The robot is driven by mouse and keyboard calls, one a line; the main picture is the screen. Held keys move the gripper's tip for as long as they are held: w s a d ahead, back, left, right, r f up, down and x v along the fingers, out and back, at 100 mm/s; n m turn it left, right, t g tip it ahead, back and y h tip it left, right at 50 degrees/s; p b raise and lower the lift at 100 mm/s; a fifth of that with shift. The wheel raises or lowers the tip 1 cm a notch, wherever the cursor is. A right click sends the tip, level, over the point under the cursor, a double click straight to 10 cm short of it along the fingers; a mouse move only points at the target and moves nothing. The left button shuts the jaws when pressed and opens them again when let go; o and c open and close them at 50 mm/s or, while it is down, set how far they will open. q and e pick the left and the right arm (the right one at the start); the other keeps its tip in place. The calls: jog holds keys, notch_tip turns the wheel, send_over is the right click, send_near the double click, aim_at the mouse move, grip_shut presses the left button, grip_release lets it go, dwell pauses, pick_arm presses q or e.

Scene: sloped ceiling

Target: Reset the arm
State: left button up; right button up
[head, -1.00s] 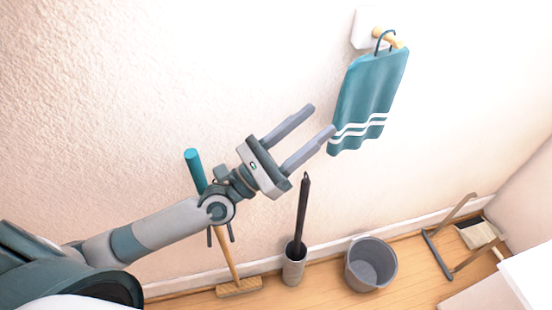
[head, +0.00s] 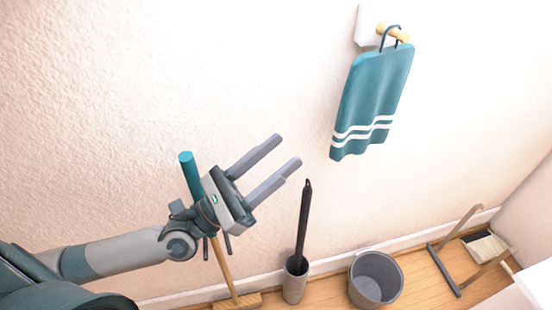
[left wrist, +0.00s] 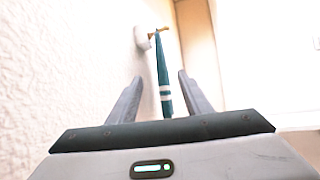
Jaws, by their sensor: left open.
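My left gripper (head: 279,152) is open and empty in the head view, in front of the wall and left of the teal towel (head: 372,98). The towel has white stripes and hangs by a loop from a wooden peg (head: 392,33) on the wall. In the left wrist view, the two fingers of my left gripper (left wrist: 158,92) stand apart, and the towel (left wrist: 161,72) shows beyond them, seen nearly edge-on. A clear gap lies between the fingers and the towel. My right gripper is not in view.
A broom with a teal-topped handle (head: 222,268) leans behind my left wrist. A white surface (head: 535,280) is at lower right.

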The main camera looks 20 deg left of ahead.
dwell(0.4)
pick_arm(q)
jog(key=s+d+f+m+g+y, duration=0.2)
jog(key=d+f+m+g, duration=0.2)
jog(key=f+m, duration=0.55)
jog(key=s+d+f+m+g+y, duration=0.3)
jog(key=d+f+m+g, duration=0.1)
jog(key=f+m, duration=0.6)
jog(key=s+a+f+m+g+y, duration=0.7)
jog(key=s+a+f+m+y, duration=0.35)
jog(key=s+a+f, duration=0.55)
jog(key=w+d+f+t+h, duration=0.15)
jog(key=w+f, duration=0.25)
jog(key=f, duration=0.5)
jog(key=w+d+f, duration=0.3)
jog(key=f, duration=0.6)
notch_tip(320, 180, down, 17)
jog(key=s+d+t, duration=0.1)
jog(key=s, duration=0.1)
jog(key=shift+s+d+r+m+h, duration=0.15)
jog(key=shift+s+d+m+h, duration=0.15)
jog(key=shift+s, duration=0.05)
